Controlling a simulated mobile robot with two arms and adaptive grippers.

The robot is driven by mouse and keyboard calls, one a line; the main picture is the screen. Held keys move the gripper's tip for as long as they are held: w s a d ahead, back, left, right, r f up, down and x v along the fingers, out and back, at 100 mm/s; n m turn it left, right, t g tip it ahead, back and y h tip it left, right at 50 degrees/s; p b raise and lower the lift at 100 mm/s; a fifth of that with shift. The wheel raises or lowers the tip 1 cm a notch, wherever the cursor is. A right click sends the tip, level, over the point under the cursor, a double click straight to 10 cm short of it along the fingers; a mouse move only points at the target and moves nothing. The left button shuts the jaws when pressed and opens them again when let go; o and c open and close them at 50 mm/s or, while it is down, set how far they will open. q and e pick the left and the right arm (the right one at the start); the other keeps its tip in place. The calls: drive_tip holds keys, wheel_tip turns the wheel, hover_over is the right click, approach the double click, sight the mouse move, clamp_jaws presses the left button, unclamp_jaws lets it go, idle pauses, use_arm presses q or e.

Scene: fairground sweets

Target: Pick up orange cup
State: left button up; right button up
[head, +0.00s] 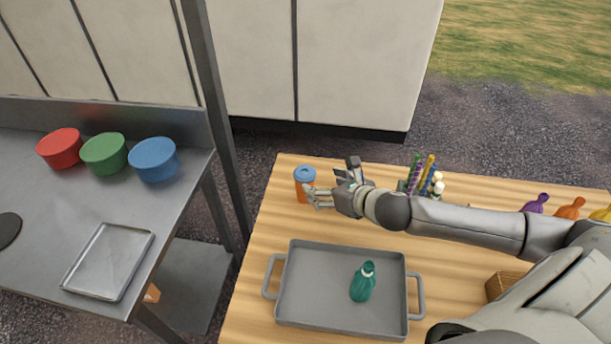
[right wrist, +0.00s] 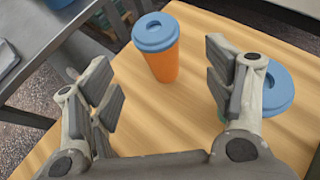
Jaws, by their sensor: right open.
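The orange cup (head: 299,191) with a blue lid stands upright near the far left corner of the wooden table. In the right wrist view the orange cup (right wrist: 162,62) stands just beyond the gap between the fingers. My right gripper (head: 334,182) is close to the right of the cup, with its arm reaching in from the right. In the right wrist view my right gripper (right wrist: 160,85) is open, its fingers spread apart with nothing between them. The cup looks apart from both fingers. My left gripper is not in view.
A blue-lidded object (right wrist: 280,90) is partly hidden behind the right finger. A grey tray (head: 300,309) holding a green bottle (head: 363,283) lies in front. Striped sticks (head: 414,172) stand behind my arm. A metal counter (head: 50,215) with several coloured tubs is at left.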

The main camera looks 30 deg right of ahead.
sight(312, 181)
drive_tip(key=x, duration=0.3)
drive_tip(key=shift+a+r+p, duration=0.15)
drive_tip(key=shift+a+p, duration=0.1)
drive_tip(key=shift+p, duration=0.1)
drive_tip(key=shift+w+f, duration=0.2)
drive_tip(key=shift+w, duration=0.2)
drive_tip(key=shift+w+f, duration=0.35)
drive_tip(key=shift+w, duration=0.2)
drive_tip(key=shift+w+f, duration=0.2)
drive_tip(key=shift+w, duration=0.15)
drive_tip(key=p+x, duration=0.1)
drive_tip(key=x, duration=0.2)
drive_tip(key=shift+a, duration=0.1)
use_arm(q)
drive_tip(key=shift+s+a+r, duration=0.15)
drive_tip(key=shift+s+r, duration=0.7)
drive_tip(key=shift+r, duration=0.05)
use_arm(e)
drive_tip(key=shift+w+f, duration=0.25)
drive_tip(key=shift+w, duration=0.15)
drive_tip(key=shift+c, duration=0.3)
